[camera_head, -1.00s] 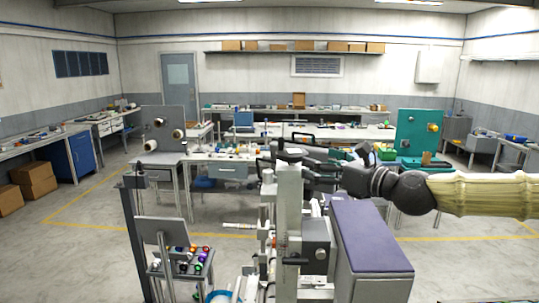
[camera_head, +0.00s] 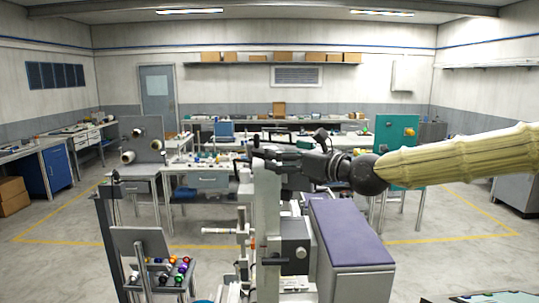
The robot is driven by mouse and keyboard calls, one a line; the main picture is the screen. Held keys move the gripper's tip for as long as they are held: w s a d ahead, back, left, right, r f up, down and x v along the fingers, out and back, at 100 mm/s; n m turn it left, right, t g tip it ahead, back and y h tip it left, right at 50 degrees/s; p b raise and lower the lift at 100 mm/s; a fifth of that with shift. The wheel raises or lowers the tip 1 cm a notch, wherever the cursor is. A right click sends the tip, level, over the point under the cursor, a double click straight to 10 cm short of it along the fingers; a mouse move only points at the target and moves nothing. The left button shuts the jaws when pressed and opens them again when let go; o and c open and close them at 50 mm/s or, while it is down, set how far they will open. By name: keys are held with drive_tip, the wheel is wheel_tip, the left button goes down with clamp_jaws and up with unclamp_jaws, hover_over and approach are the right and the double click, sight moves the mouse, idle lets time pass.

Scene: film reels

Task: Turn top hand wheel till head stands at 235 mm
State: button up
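A machine with a pale grey upright column (camera_head: 267,215) stands in front of me. A dark crank handle and a grey block (camera_head: 296,253) sit on its side. My arm, in a cream sleeve, comes in from the right. My black gripper (camera_head: 262,158) is at the top of the column, its fingers pointing left. The top hand wheel is hidden or blends with the dark gripper. I cannot tell whether the fingers touch it, or whether they are open or shut. The scale and the head's reading are too small to read.
A cabinet with a purple top (camera_head: 345,232) stands right of the column. A dark post (camera_head: 108,240) and a small rack with coloured reels (camera_head: 160,270) stand at the left. Benches (camera_head: 212,180) and a teal panel (camera_head: 397,140) are behind. The floor at right is mostly clear.

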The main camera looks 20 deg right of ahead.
drive_tip(key=p+x, duration=0.2)
drive_tip(key=x, duration=0.1)
drive_tip(key=shift+w+a+r, duration=0.15)
drive_tip(key=shift+a, duration=0.25)
drive_tip(key=shift+w+a, duration=0.15)
drive_tip(key=shift+w, duration=0.5)
drive_tip(key=shift+w+a+p, duration=0.25)
drive_tip(key=shift+a+p, duration=0.05)
drive_tip(key=shift+c, duration=0.5)
drive_tip(key=c, duration=0.9)
